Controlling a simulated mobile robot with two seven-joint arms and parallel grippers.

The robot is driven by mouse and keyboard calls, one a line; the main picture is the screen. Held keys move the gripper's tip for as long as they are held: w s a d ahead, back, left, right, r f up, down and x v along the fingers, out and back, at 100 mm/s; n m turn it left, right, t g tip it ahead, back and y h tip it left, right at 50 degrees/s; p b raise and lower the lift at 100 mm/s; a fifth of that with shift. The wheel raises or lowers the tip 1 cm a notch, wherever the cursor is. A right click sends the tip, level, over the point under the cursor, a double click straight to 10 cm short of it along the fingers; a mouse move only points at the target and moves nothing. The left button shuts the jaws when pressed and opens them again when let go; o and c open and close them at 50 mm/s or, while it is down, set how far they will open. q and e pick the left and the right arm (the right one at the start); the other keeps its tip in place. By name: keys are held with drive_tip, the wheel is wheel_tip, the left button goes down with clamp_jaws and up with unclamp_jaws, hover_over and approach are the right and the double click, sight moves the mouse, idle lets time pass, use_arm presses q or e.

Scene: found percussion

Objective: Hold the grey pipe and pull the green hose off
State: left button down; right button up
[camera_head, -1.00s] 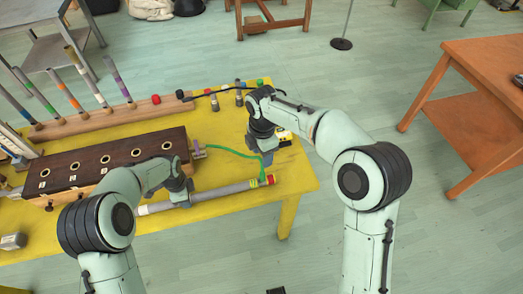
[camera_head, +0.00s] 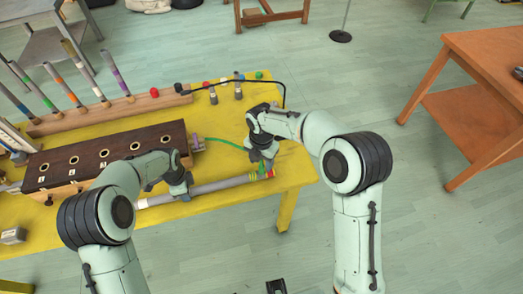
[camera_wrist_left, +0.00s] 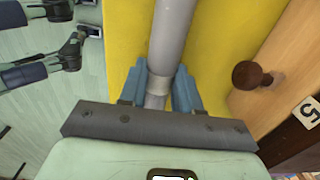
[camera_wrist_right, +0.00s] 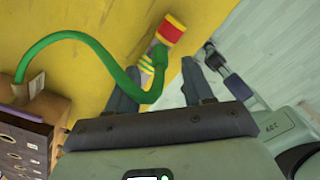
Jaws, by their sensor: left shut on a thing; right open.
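The grey pipe (camera_head: 222,185) lies along the front of the yellow table, with red and yellow bands at its right end (camera_head: 271,174). My left gripper (camera_wrist_left: 160,88) is shut around the pipe, which also shows in the left wrist view (camera_wrist_left: 170,45). The green hose (camera_head: 225,143) curves from a purplish fitting (camera_head: 197,143) on the wooden box to the banded end. My right gripper (camera_wrist_right: 156,78) is open, with the hose (camera_wrist_right: 125,78) between its fingers in the right wrist view, beside the red and yellow band (camera_wrist_right: 170,30). Whether the fingers touch the hose cannot be told.
The long dark wooden box (camera_head: 105,155) with holes stands left of the hose. A rack of coloured sticks (camera_head: 110,112) lies behind it. A black cable (camera_head: 240,81) runs across the back. The yellow table's right edge (camera_head: 308,170) is close to my right gripper.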

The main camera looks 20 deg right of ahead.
drive_tip(key=shift+f, duration=1.5)
clamp_jaws()
drive_tip(key=shift+r, duration=0.2)
drive_tip(key=shift+r, duration=1)
drive_tip(key=shift+r, duration=0.1)
drive_tip(key=shift+r, duration=1.45)
